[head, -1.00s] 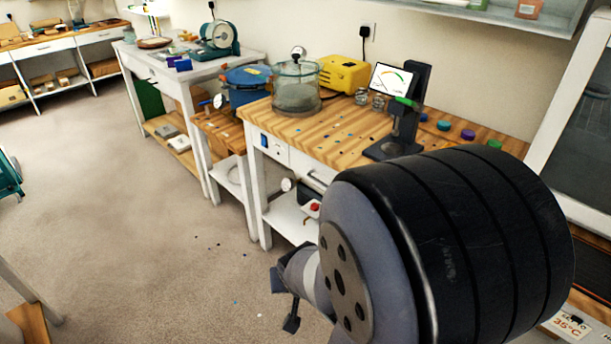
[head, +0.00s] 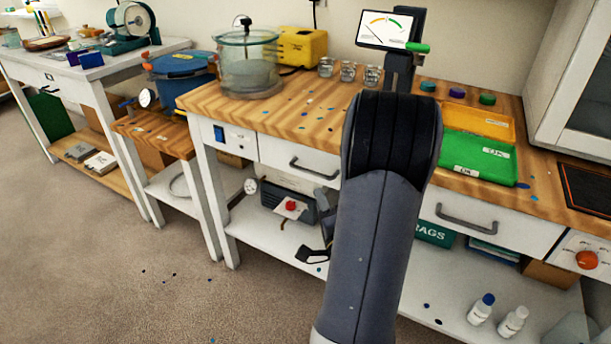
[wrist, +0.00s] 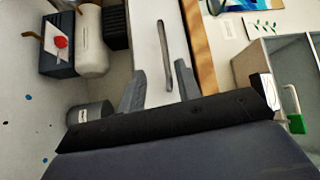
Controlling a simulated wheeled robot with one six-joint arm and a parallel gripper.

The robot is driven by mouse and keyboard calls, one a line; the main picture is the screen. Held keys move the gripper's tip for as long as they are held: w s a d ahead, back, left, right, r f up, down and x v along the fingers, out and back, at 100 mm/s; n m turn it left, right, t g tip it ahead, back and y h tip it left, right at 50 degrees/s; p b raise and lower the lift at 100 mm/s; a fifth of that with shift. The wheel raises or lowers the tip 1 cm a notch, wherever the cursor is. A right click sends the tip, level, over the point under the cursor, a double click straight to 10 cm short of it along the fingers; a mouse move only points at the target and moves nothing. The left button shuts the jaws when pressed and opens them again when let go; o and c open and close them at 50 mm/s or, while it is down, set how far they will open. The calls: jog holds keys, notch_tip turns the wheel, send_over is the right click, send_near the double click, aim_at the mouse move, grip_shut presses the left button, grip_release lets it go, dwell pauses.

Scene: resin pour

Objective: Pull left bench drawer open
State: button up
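The left bench drawer (head: 277,152) is a white front under the wooden top, and it looks closed. Its grey bar handle (head: 313,168) shows left of my arm. My gripper (head: 319,240) is partly hidden behind my arm, low in front of the bench and below the handle in the picture. In the wrist view, the handle (wrist: 164,50) runs upright in the turned picture on the white drawer front (wrist: 145,15). My open gripper (wrist: 161,68) has one finger on each side of the handle's line. Contact cannot be told.
A right drawer (head: 480,222) has a similar handle. Below are a pump (head: 285,199) on the lower shelf and white bottles (head: 512,320). A glass chamber (head: 248,65), gauge stand (head: 400,60) and green tray (head: 478,158) stand on top.

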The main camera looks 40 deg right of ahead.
aim_at(311, 172)
jog(key=shift+m+h, duration=0.3)
jog(key=shift+m, duration=0.1)
jog(key=x, duration=1)
jog(key=shift+w+d+r, duration=0.25)
jog(key=shift+d, duration=0.15)
jog(key=shift+c, duration=0.4)
grip_shut()
